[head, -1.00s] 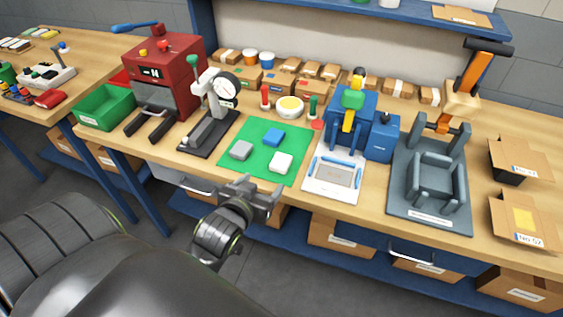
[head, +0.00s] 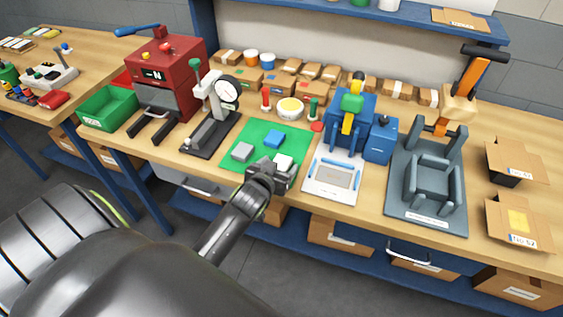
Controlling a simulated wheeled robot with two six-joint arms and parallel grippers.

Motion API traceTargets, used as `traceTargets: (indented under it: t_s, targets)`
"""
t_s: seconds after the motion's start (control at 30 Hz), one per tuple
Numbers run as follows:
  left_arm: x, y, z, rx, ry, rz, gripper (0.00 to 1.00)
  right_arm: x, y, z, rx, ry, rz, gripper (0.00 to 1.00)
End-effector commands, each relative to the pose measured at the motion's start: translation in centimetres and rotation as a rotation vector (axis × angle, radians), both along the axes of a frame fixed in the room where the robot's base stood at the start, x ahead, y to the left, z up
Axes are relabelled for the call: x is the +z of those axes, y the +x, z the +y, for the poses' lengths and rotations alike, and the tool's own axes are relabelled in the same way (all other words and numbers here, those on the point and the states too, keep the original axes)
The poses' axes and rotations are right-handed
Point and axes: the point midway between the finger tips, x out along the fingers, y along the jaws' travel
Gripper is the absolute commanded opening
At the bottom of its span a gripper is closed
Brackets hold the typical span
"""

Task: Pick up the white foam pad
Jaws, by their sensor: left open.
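The white foam pad (head: 284,160) lies on the green mat (head: 239,134), near the mat's front right part. A grey pad (head: 242,152) and a blue pad (head: 274,139) lie on the same mat, to its left and behind it. My left gripper (head: 277,170) is open at the front edge of the mat, just in front of the white pad. It covers the pad's lower part in the picture. I cannot tell whether the fingers touch it. My right gripper does not show.
A black stand with a dial gauge (head: 228,90) stands left of the mat. A blue press (head: 351,117) with a white plate (head: 333,191) stands to the right, beside a grey fixture (head: 425,208). A red machine (head: 180,60) and green bin (head: 110,117) are farther left.

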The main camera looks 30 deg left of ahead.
Motion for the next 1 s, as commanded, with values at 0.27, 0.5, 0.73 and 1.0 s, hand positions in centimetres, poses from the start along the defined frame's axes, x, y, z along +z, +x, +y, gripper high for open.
traceTargets:
  t_s: [0.27,0.5,0.73,1.0]
  targets:
    - [-0.7,1.6,0.3,-0.001,0.000,-0.001,0.71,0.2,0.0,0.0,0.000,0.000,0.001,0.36]
    - [-0.7,1.6,0.3,-0.001,0.000,-0.001,0.64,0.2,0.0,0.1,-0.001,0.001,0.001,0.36]
    - [-0.7,1.5,0.3,-0.001,0.000,0.000,0.34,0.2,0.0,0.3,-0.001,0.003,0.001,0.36]
    - [-0.7,1.5,0.3,-0.001,-0.001,0.000,0.23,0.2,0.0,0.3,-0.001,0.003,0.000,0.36]
